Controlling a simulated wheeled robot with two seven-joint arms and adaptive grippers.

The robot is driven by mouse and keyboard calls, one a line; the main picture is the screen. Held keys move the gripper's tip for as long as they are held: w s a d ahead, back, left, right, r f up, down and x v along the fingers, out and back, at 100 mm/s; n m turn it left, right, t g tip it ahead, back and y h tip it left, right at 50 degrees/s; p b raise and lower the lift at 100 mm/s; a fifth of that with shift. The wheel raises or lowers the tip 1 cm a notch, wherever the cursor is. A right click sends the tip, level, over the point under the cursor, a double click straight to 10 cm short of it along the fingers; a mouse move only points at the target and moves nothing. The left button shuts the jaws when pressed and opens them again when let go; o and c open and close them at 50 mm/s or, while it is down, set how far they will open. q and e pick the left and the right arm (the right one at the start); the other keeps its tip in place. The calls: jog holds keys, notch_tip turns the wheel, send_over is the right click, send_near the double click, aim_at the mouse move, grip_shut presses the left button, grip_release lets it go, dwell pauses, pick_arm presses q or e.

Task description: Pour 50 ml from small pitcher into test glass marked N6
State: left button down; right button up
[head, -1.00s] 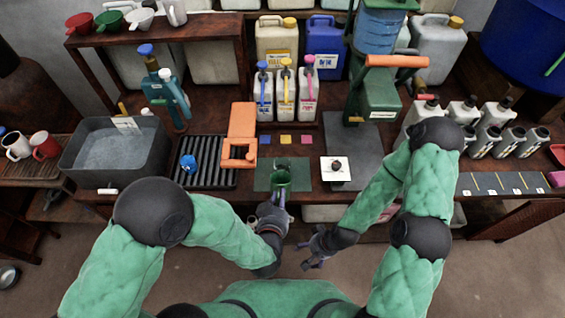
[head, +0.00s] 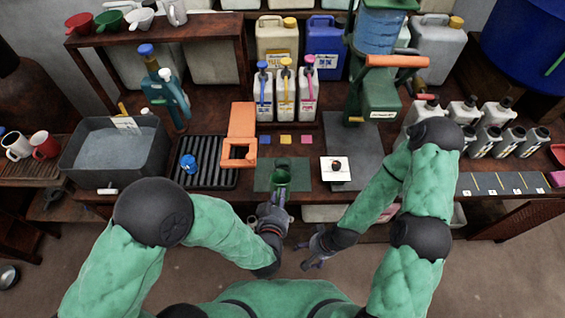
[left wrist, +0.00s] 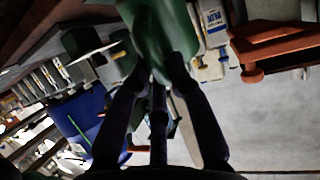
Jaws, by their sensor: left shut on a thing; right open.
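My left gripper (head: 279,205) is shut on a small green pitcher (head: 281,180), by its near side. The pitcher is over or on the dark green mat (head: 262,185) at the table's front; I cannot tell whether it touches. The left wrist view shows the green pitcher (left wrist: 160,28) between my fingers. My right gripper (head: 314,250) is open and empty, lower and to the right, in front of the table edge. I cannot make out a test glass marked N6 or any such label.
A small dark object (head: 336,165) sits on a white square (head: 327,176) right of the mat. An orange stand (head: 240,130) and black slatted rack (head: 215,177) are left. A grey tub (head: 75,160) stands farther left. Several bottles (head: 284,95) stand behind.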

pick_arm(q)
jog(key=s+f+t+b, duration=0.1)
jog(key=b, duration=0.3)
jog(key=s+f+t+b, duration=0.1)
jog(key=f+t+b, duration=0.1)
jog(key=b, duration=0.1)
jog(key=s+f+t+b, duration=0.1)
jog(key=s+b, duration=0.1)
jog(key=b, duration=0.2)
jog(key=shift+a+f+b, duration=0.15)
jog(key=shift+a+b, duration=0.2)
